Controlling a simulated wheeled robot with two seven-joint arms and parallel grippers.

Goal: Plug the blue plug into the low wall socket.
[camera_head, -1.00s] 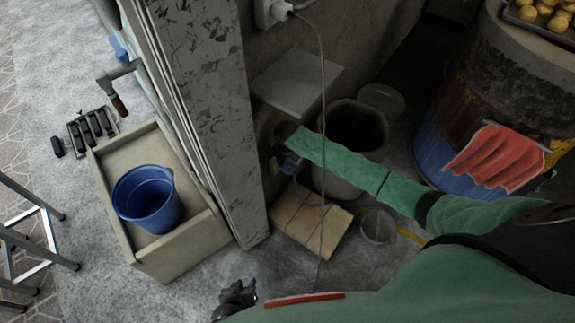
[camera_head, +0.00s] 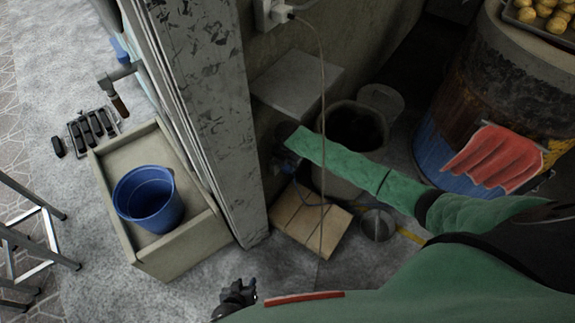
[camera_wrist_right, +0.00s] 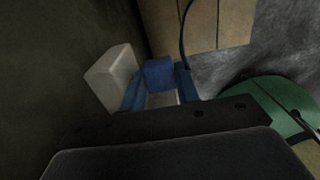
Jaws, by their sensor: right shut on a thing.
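The blue plug (camera_wrist_right: 160,73) is between the fingers of my right gripper (camera_wrist_right: 162,92) in the right wrist view; the gripper is shut on it. A blue cable (camera_wrist_right: 184,35) runs up beside it. A pale box on the wall, which looks like the low socket (camera_wrist_right: 110,77), stands just left of the plug. I cannot tell whether they touch. In the head view my right gripper (camera_head: 287,164) is low by the wall, small and dark, and the socket is hard to make out there. My left gripper (camera_head: 240,292) is at the bottom edge, its jaws unclear.
A wooden board (camera_head: 312,222) lies on the floor below my right gripper. A grey shelf (camera_head: 298,83) juts from the wall above it. A white upper socket (camera_head: 268,14) holds a plug with a hanging grey cable. A bin (camera_head: 345,178) and a barrel oven (camera_head: 465,95) stand right.

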